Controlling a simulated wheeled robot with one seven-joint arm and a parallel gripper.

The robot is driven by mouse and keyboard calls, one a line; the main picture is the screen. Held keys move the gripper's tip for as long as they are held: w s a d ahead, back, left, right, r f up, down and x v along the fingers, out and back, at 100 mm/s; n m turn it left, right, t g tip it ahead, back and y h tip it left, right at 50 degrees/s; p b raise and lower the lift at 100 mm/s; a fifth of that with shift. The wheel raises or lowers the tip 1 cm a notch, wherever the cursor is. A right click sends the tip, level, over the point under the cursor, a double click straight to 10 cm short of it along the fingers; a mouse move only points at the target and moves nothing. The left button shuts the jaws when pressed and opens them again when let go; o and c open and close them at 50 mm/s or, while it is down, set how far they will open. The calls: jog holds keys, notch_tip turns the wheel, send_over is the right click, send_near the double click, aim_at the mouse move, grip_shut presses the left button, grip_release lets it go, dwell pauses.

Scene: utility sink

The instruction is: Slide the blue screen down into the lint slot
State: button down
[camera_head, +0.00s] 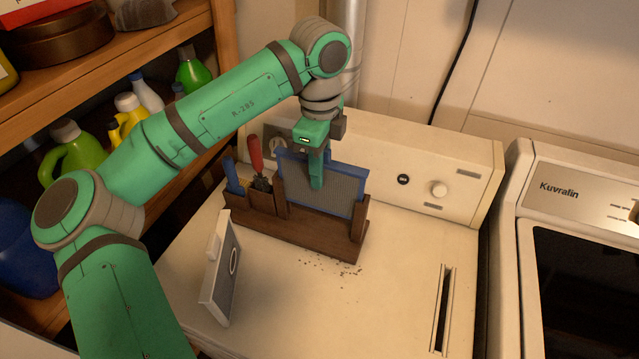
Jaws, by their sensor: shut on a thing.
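The blue screen (340,190) is a blue-framed panel with grey mesh. It stands upright in a slot of the dark wooden rack (300,231) on the machine top. My gripper (316,172) points down over the screen's top edge, left of its middle, and is shut on it. One finger shows in front of the mesh; the other is hidden behind the screen. The screen's lower edge is hidden by the rack. The lint slot (445,308) is a narrow dark opening in the machine top, at the right front, with nothing seen in it.
A red-handled tool (256,158) and a blue-handled brush (233,179) stand in the rack's left end. Crumbs lie in front. The control panel (410,170) rises behind; the top between rack and slot is clear.

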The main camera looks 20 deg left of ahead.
notch_tip(320, 180, up, 11)
dwell(0.5)
jog(key=shift+a, duration=0.15)
